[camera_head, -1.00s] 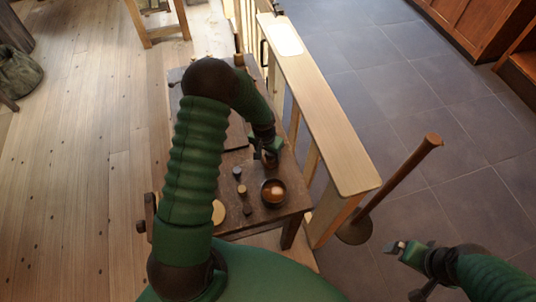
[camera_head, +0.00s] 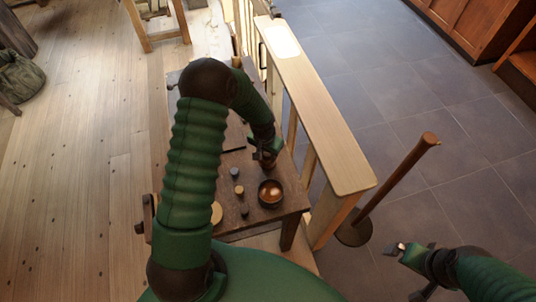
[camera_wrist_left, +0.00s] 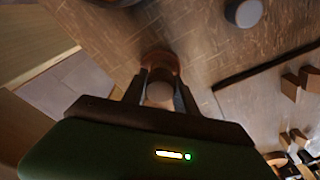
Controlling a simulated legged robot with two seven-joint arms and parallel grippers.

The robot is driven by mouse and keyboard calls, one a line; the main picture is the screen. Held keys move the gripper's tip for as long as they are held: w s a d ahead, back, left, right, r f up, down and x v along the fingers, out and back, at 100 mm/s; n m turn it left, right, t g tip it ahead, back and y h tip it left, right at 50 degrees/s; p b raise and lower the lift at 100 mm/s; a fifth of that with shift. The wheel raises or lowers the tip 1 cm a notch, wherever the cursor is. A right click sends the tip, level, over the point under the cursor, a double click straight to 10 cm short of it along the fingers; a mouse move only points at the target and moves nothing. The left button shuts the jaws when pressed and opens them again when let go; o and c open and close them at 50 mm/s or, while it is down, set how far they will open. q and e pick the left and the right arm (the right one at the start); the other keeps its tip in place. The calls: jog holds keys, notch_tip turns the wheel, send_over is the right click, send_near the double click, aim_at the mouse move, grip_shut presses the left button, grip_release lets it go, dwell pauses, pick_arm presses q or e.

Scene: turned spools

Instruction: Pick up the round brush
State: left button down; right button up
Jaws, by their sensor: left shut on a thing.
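The round brush (camera_wrist_left: 160,62) shows in the left wrist view as a round reddish-brown piece with a paler rounded part nearer the camera. My left gripper (camera_wrist_left: 161,92) is shut on it, one dark finger on each side. In the head view my left gripper (camera_head: 265,155) points down over the dark wooden table (camera_head: 235,225), behind the bowl. Only a small brown bit of the brush (camera_head: 269,164) shows under the fingers there. I cannot tell whether it touches the table. My right gripper (camera_head: 394,249) is off to the right over the tiled floor, too small to read its jaws.
A dark round bowl (camera_head: 270,193) stands near the table's right edge. Small spools, grey (camera_head: 234,172), tan (camera_head: 239,190) and dark (camera_head: 244,210), stand left of it. A wooden railing (camera_head: 315,105) runs along the table's right side. A post (camera_head: 390,190) stands beyond it.

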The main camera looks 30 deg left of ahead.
pick_arm(q)
notch_tip(320, 180, up, 2)
jog(key=shift+w+r, duration=0.1)
jog(key=shift+r, duration=0.1)
jog(key=shift+s+a+r, duration=0.25)
jog(key=shift+s+a, duration=0.05)
jog(key=shift+a, duration=0.4)
jog(key=s+a, duration=0.2)
jog(key=a, duration=0.5)
jog(key=s+a+r+b, duration=0.1)
jog(key=s+a, duration=0.1)
jog(key=a, duration=0.4)
jog(key=shift+s+a+r, duration=0.2)
jog(key=shift+s+a, duration=0.15)
jog(key=shift+a, duration=0.05)
